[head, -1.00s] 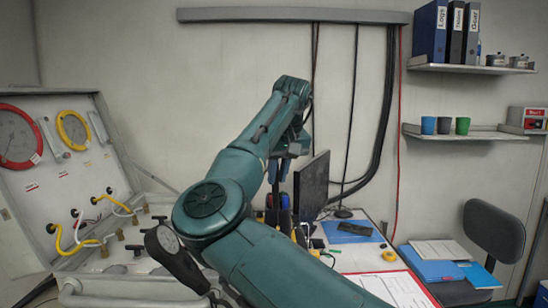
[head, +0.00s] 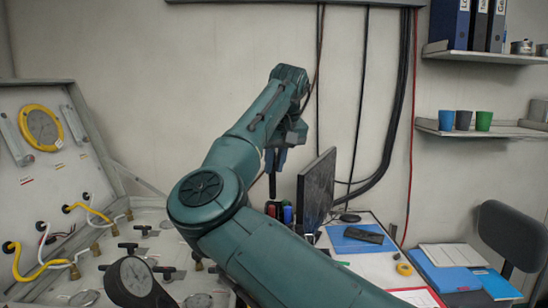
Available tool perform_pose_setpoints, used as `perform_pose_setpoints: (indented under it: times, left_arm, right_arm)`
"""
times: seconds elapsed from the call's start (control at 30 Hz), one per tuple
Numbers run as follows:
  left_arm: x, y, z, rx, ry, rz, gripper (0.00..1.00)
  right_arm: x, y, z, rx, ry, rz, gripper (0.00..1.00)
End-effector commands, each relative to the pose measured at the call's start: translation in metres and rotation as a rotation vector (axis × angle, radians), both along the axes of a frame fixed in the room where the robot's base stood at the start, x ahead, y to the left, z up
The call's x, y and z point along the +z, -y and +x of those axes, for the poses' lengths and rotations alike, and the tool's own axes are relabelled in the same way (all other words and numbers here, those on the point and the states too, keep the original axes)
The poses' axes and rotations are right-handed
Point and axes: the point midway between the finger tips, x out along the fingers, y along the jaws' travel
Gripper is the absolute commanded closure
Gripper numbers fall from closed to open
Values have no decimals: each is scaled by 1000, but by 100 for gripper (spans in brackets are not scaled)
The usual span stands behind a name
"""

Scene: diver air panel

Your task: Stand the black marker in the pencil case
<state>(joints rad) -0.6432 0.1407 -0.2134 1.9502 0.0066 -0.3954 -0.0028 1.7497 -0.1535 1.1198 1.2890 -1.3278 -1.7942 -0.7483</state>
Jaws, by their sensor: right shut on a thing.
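My right gripper (head: 274,162) points down beyond my arm, near the left edge of the monitor. It is shut on the black marker (head: 272,186), which hangs upright below the fingers. Just below stand small red and blue upright things (head: 287,214) with dark parts between them, at the back of the desk. The pencil case cannot be made out clearly there; my arm hides most of that spot. I cannot tell whether the marker's lower end touches anything. My left gripper is not in view.
A dark monitor (head: 318,190) stands close to the right of the gripper. The desk has a blue folder (head: 352,246), a dark phone-like thing (head: 362,235) and a yellow tape ring (head: 404,269). The air panel (head: 50,160) with gauges and hoses is at left.

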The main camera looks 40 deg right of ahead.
Motion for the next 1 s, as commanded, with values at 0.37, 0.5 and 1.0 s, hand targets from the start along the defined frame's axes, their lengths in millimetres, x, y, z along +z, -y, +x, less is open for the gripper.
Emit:
perform_pose_setpoints:
  times: [0.37, 0.5, 1.0]
  left_arm:
    - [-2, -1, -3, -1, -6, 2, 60]
    - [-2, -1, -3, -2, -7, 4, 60]
    - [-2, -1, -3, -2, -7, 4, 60]
  right_arm:
    - [-13, -1, 0, 1, 1, 0, 100]
    - [-25, -1, 0, 0, 0, 0, 100]
    - [-49, -1, 0, 1, 0, 0, 100]
